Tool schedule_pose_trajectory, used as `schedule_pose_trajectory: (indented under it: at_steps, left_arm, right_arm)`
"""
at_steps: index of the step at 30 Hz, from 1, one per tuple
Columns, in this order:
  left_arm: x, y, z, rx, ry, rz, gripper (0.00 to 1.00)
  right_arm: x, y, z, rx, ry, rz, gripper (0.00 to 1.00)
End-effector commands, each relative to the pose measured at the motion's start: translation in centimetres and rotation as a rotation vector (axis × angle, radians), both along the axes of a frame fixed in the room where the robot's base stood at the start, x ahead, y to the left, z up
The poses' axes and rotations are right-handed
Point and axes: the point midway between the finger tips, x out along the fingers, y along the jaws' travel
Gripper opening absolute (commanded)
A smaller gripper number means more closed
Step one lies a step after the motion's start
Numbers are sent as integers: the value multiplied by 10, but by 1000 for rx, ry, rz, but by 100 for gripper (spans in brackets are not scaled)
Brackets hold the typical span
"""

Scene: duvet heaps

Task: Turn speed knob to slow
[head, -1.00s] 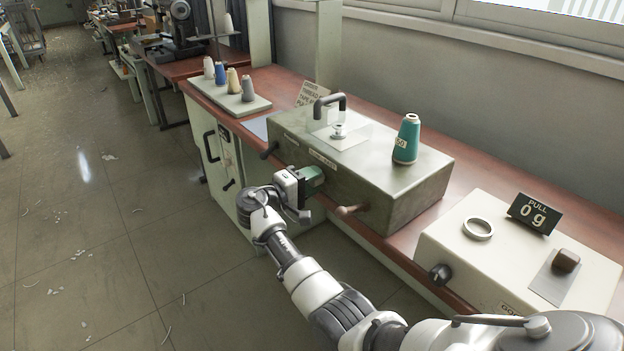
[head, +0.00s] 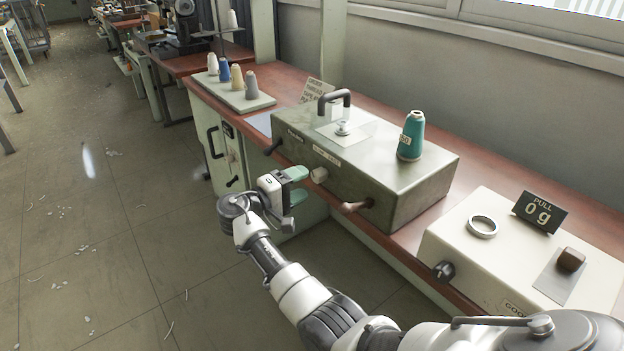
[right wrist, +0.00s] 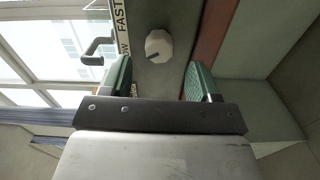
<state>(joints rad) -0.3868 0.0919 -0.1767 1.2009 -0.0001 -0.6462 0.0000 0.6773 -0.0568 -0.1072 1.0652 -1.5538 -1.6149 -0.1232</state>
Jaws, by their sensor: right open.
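The pale speed knob (head: 319,174) is on the front face of the grey-green machine box (head: 410,195). In the right wrist view, the knob (right wrist: 159,44) is between and beyond my fingers, and its dark mark points to the lower left. Beside it a label (right wrist: 122,22) reads "FAST" above a partly hidden "OW". My right gripper (head: 297,185) is open and empty just in front of the knob, apart from it. The gripper also shows in the right wrist view (right wrist: 158,84), one green-padded finger on each side. My left gripper is not in view.
A teal thread cone (head: 411,137) and a black handle (head: 334,99) are on the box. A dark lever (head: 272,147) and a wooden-handled lever (head: 352,207) stick out on either side of the knob. A white box (head: 480,260) stands right. The floor left is mostly clear.

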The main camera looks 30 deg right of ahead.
Motion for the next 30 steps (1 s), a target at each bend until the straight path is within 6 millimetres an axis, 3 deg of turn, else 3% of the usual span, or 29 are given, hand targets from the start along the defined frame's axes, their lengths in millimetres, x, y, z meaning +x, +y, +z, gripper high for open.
schedule_pose_trajectory:
  at_steps: [3, 10, 26, 30]
  left_arm:
    - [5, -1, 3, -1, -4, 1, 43]
    - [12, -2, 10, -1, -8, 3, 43]
    - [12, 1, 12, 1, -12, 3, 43]
    - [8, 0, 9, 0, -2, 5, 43]
  right_arm:
    - [-2, 25, -1, 1, 0, 3, 61]
    - [-4, 54, -1, 0, 1, 1, 61]
    - [-5, 58, 0, 0, 1, 0, 61]
    - [-6, 56, -16, 22, 24, 20, 61]
